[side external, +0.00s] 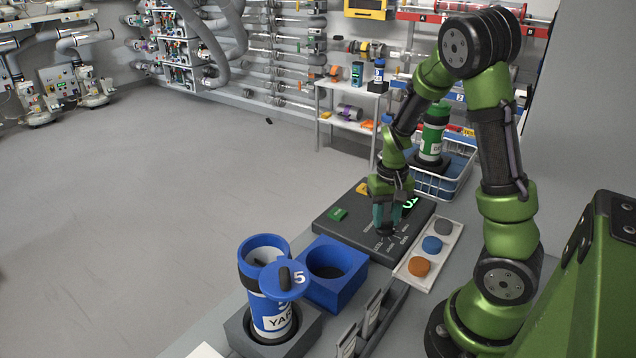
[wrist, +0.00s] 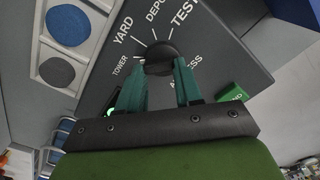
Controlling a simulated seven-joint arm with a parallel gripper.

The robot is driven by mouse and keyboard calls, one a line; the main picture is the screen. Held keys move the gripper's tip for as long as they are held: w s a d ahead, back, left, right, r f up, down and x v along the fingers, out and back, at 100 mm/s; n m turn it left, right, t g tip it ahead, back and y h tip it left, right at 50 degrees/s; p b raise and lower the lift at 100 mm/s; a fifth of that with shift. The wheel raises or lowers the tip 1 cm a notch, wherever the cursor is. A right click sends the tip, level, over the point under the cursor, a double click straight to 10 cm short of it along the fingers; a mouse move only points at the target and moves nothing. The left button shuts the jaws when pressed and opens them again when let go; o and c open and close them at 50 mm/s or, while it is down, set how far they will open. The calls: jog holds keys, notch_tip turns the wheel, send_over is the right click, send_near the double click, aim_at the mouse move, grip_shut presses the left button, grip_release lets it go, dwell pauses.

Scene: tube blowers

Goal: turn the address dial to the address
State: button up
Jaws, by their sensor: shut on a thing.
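The address dial is a dark round knob (wrist: 158,56) on a dark grey console (side external: 341,215). White tick lines run from the knob to the labels. My gripper (wrist: 161,75) has its teal fingers on either side of the knob, shut on it. In the side view my gripper (side external: 386,232) points down at the console's front right, and the fingers hide most of the dial. Which label the dial points to is unclear.
A blue carrier (side external: 271,318) labelled YARD, its lid open, stands in a dark holder at the front. A blue empty socket block (side external: 333,289) is beside it. A pad with grey, blue and orange discs (side external: 432,244) lies right of the console.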

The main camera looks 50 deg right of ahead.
aim_at(388, 222)
jog(key=m, duration=0.4)
jog(key=shift+s+m, duration=0.15)
jog(key=shift+m, duration=0.15)
jog(key=shift+s+r+m, duration=0.1)
jog(key=shift+m, duration=2.2)
jog(key=o, duration=1)
jog(key=shift+o, duration=0.2)
notch_tip(388, 222, up, 17)
